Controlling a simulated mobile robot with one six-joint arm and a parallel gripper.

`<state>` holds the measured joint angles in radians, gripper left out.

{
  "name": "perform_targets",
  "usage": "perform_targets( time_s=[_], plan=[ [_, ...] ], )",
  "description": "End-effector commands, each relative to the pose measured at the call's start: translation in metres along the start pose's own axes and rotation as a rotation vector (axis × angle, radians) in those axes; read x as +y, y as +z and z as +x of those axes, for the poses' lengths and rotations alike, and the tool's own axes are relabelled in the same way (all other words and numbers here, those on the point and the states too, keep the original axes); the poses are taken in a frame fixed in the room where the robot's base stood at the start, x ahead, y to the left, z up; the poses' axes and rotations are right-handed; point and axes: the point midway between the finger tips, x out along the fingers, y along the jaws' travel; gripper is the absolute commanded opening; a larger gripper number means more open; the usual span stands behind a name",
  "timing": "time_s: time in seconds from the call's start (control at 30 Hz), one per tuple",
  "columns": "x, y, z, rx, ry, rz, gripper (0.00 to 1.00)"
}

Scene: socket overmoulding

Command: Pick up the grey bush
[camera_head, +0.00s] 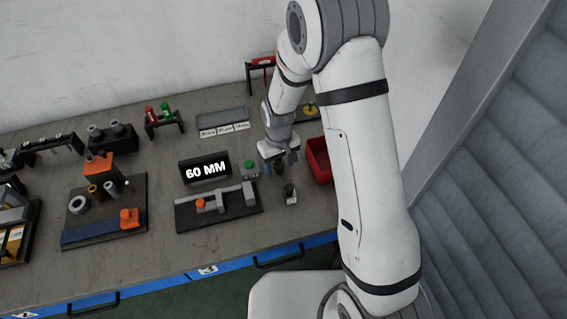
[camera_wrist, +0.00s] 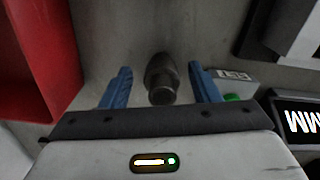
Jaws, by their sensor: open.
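A dark grey stepped round piece, which I take for the grey bush (camera_wrist: 160,78), shows in the wrist view between the two blue fingers. There is a visible gap on each side of it, and no finger appears to touch it. My gripper (camera_wrist: 160,88) is open and empty. In the head view my gripper (camera_head: 278,158) points down low over the right part of the bench, left of the red bin. The bush's lower end and its exact height below the fingertips cannot be told.
The red bin (camera_head: 319,160) stands close to my gripper; its wall (camera_wrist: 45,60) fills the wrist view's left. A green-button box (camera_head: 250,168), the 60 MM display (camera_head: 205,170) and a gauge plate (camera_head: 218,210) lie left. A small dark-topped piece (camera_head: 290,194) stands in front.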

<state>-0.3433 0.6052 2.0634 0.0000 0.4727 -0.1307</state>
Motion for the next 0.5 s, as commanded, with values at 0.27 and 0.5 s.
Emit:
perform_targets(
  time_s=[0.27,0.5],
  plan=[
    [-0.0005,0.0000,-0.0001,0.000,0.000,-0.001,0.45],
    [-0.0007,0.0000,-0.0003,0.000,0.000,-0.001,0.26]
  ],
)
